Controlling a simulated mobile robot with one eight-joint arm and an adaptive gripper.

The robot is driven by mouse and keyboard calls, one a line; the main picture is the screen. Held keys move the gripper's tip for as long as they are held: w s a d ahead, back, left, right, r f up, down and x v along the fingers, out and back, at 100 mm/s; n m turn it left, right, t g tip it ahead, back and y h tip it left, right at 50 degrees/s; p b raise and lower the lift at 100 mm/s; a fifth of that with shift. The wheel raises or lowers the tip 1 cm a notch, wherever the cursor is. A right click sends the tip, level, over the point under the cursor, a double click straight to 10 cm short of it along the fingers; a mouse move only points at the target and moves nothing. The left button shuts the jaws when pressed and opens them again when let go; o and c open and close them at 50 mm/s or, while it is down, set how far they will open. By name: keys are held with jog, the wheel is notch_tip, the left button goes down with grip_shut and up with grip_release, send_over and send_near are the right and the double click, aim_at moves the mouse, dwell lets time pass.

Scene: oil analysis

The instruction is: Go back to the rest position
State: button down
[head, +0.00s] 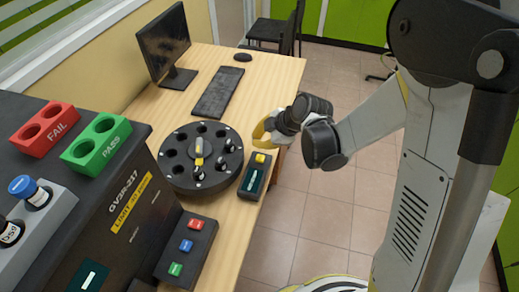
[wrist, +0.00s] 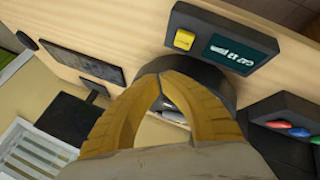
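My gripper (head: 262,131) shows in the head view above the table's right edge, beyond the small device with the yellow button. In the wrist view the two yellow fingers of my gripper (wrist: 160,80) meet at their tips, with a gap only lower down between them, and nothing shows held between the tips. My grey and white arm reaches in from the right in the head view.
A round black carousel (head: 173,178) with several vials stands near my gripper, beside a small device (head: 253,181). Behind are a keyboard (head: 217,92) and monitor (head: 160,45). A dark analyser (head: 105,215), with red (head: 45,140) and green (head: 96,155) racks, stands left. Tiled floor lies right.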

jog(key=s+d+r+m+t+h, duration=0.1)
jog(key=s+d+r+m+h, duration=0.1)
jog(key=s+d+r+m, duration=0.3)
jog(key=s+d+r+m+h, duration=0.1)
jog(key=s+d+r+m, duration=0.3)
jog(key=r, duration=0.3)
jog(key=s+d+r+m+t+h, duration=0.1)
jog(key=s+d+r+m+h, duration=0.1)
jog(key=s+d+r+m, duration=0.2)
jog(key=s+d+m, duration=0.3)
jog(key=s+m, duration=0.2)
jog(key=m, duration=0.1)
jog(key=shift+s+r+h, duration=0.15)
jog(key=shift+s+h, duration=0.15)
jog(key=shift+s, duration=0.1)
